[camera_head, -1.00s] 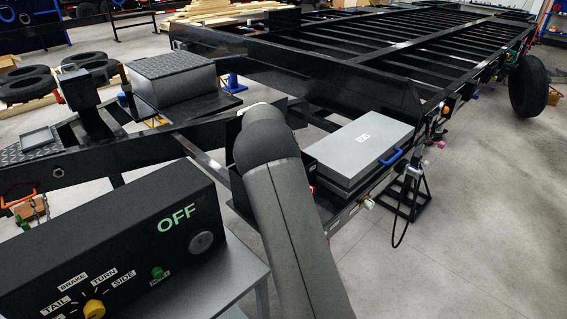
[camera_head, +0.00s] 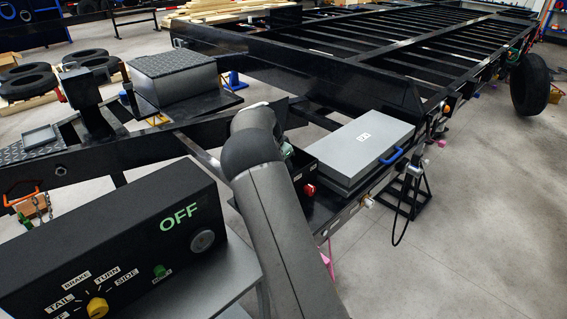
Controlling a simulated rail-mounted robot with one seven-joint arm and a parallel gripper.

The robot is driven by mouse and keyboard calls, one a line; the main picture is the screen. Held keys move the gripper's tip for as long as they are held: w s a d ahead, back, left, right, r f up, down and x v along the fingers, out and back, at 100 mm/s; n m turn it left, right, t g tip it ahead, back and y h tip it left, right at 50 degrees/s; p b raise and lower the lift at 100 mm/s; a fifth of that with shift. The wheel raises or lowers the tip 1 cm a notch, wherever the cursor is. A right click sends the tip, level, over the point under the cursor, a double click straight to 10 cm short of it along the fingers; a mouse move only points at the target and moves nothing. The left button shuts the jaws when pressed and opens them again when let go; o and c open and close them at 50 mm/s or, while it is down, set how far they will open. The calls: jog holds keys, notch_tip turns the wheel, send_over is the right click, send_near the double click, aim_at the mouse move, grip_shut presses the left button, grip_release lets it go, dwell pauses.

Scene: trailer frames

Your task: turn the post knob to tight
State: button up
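My grey arm rises from the bottom middle and bends near the trailer's front frame. Its end is hidden behind its own links, so my gripper does not show. A small red knob-like part (camera_head: 309,189) sits in an open dark box (camera_head: 325,181) on the trailer, just right of my arm. A green part (camera_head: 287,150) shows above it, partly behind the arm. I cannot tell which part is the post knob, or whether it is tight.
A control box (camera_head: 110,240) with a yellow dial (camera_head: 97,307) and a green OFF sign stands at lower left. A grey lidded case (camera_head: 360,150) with a blue handle lies right of the arm. Black trailer beams surround the arm.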

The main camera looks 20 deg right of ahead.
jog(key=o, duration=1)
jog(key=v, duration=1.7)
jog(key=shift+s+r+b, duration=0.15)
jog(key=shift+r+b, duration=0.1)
jog(key=shift+b, duration=0.05)
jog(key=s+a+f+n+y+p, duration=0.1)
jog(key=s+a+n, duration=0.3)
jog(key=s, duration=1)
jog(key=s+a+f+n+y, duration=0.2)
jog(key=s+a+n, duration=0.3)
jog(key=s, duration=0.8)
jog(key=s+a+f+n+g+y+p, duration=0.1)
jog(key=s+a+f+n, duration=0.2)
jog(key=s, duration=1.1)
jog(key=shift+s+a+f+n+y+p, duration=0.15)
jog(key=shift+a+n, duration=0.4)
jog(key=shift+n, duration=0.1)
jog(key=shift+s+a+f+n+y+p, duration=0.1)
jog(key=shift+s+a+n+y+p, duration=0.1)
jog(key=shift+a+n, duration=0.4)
